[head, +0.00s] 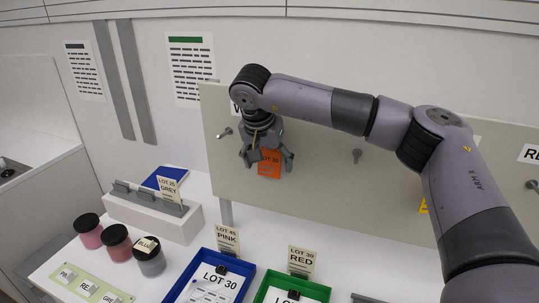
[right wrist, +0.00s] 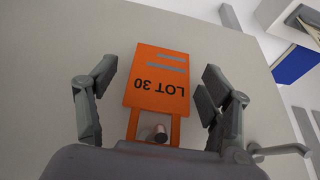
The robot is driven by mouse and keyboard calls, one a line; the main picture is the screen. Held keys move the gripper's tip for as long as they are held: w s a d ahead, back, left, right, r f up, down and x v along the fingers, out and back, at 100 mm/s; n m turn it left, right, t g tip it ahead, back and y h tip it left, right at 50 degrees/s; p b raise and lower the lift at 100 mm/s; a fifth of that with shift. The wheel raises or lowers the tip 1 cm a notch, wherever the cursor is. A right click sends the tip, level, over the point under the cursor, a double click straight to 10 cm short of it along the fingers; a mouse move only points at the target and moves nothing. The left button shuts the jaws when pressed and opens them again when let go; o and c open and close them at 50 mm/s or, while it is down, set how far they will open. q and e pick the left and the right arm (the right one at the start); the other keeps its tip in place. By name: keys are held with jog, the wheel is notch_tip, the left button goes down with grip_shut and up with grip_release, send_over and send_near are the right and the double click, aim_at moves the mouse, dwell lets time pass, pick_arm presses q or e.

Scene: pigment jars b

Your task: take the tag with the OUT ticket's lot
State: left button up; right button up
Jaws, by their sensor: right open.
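An orange tag (right wrist: 157,85) hangs by its loop on a peg (right wrist: 160,133) in the right wrist view. It reads LOT 30, upside down there. In the head view the tag (head: 269,167) is partly covered by my right gripper (head: 267,157). The right gripper is open, with one finger on each side of the tag and gaps between. A white ticket reading LOT 30 (head: 213,283) lies in the blue tray (head: 247,269). Another white ticket (head: 283,298) lies in the green tray (head: 318,291), its text not readable. No OUT mark is readable. My left gripper is out of view.
Cards reading PINK (head: 227,240) and RED (head: 301,262) stand at the trays. Dark-lidded jars (head: 118,243) stand left.

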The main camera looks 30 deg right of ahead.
jog(key=shift+c, duration=0.2)
jog(key=c, duration=0.8)
jog(key=shift+c, duration=0.2)
